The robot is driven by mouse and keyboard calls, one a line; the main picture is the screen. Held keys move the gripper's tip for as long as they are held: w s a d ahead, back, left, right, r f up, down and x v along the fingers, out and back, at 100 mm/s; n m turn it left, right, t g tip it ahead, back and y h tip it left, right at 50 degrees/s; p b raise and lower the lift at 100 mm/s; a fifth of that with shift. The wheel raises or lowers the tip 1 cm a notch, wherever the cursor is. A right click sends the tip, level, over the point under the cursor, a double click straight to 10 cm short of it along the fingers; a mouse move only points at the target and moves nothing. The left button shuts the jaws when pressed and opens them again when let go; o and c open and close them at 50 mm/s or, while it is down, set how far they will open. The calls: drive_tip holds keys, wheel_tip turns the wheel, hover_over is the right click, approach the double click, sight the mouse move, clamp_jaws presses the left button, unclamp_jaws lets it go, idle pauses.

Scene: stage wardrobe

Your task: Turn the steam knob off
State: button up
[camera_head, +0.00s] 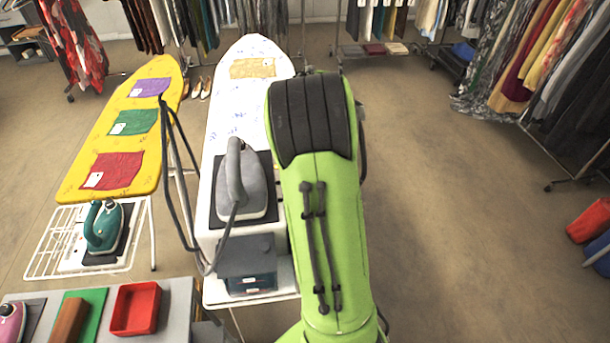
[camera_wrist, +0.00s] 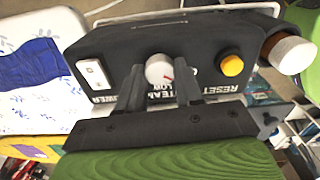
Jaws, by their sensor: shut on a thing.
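The panel's printed words, partly covered by the fingers, include STEAM, LOW, RESET and POWER. In the head view, the steam station (camera_head: 211,239) stands on the white board under a grey iron (camera_head: 237,180); the knob and my gripper are hidden there.
A white rocker switch (camera_wrist: 92,73) and an orange button (camera_wrist: 232,63) flank the knob. A cylindrical cap (camera_wrist: 290,52) sticks out at the panel's right. A dark hose (camera_head: 182,150) loops beside the station. A yellow ironing board (camera_head: 125,105) stands left; open floor (camera_head: 460,220) lies right.

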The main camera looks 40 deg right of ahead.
drive_tip(key=shift+n, duration=0.9)
drive_tip(key=o, duration=1)
drive_tip(key=shift+o, duration=0.2)
wheel_tip(320, 180, up, 16)
drive_tip(key=p, duration=0.4)
drive_tip(key=shift+f, duration=0.1)
